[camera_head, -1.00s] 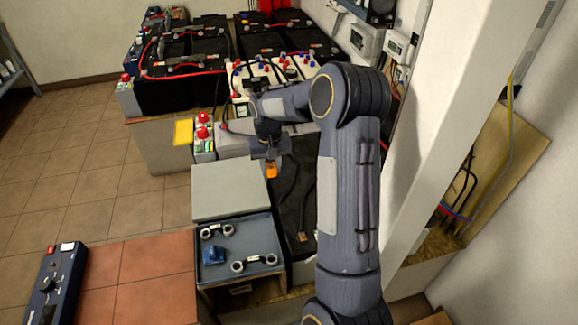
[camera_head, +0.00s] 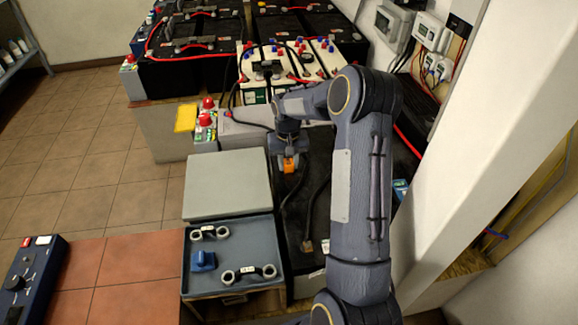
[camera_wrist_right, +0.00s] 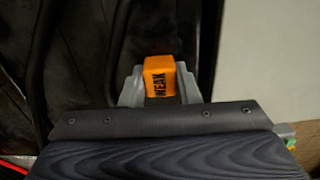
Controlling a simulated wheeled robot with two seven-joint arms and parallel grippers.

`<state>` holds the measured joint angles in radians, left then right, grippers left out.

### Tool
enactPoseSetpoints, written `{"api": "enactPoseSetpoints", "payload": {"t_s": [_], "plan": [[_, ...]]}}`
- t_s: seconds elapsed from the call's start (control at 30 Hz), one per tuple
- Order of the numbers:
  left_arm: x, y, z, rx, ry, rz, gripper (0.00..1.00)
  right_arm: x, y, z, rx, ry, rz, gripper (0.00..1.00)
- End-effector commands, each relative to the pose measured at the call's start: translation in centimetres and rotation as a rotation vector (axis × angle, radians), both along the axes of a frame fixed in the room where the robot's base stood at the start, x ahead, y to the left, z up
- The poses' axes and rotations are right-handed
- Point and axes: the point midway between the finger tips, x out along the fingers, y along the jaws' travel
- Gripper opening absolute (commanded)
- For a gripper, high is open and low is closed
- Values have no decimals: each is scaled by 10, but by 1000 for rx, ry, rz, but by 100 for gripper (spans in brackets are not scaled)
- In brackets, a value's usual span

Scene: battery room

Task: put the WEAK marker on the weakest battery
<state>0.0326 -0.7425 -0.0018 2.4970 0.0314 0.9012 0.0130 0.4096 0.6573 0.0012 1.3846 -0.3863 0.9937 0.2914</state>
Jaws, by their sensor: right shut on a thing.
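My right gripper (camera_head: 288,160) is shut on the orange WEAK marker (camera_head: 290,164) and holds it over the black surface right of the grey lid. In the right wrist view the marker (camera_wrist_right: 160,78) sits between the two grey fingers, with its black lettering showing. Batteries stand at the back: large black ones (camera_head: 200,75) with red cables, and cream ones (camera_head: 285,75) with red and blue caps. Smaller grey batteries (camera_head: 208,135) with red caps stand left of my gripper. I cannot tell which battery is weakest. My left gripper is not in view.
A blue-grey tray (camera_head: 232,283) holds two ringed clamps and a blue block (camera_head: 203,261). A grey flat lid (camera_head: 227,187) lies behind it. A yellow card (camera_head: 186,118) lies near the smaller batteries. A white pillar (camera_head: 480,130) stands at right; a dark control box (camera_head: 30,278) is front left.

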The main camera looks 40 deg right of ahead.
Motion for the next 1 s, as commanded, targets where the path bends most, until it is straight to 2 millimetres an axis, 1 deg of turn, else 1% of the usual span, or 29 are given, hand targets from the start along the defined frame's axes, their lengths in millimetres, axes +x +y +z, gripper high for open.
{"api": "enactPoseSetpoints", "payload": {"t_s": [0.03,0.23,0.37,0.4,0.53,0.57,0.83,0.9,0.93,1.0], "plan": [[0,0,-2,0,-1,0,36,1,0,-2,-1,-3,0,7],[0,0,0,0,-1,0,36,1,0,0,-1,-3,0,7],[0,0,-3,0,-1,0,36,1,0,-4,-1,-3,1,7],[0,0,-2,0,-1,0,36,1,0,-3,-1,-3,1,31],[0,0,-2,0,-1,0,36,1,0,-3,-1,-3,1,48],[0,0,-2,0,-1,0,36,1,0,-3,-1,-3,1,50],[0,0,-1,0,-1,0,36,1,0,-2,-1,-3,1,50],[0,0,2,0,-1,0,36,1,0,3,-1,-4,0,50],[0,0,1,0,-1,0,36,1,0,5,-2,-5,0,50],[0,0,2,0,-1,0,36,2,0,15,-3,-7,1,50]]}}
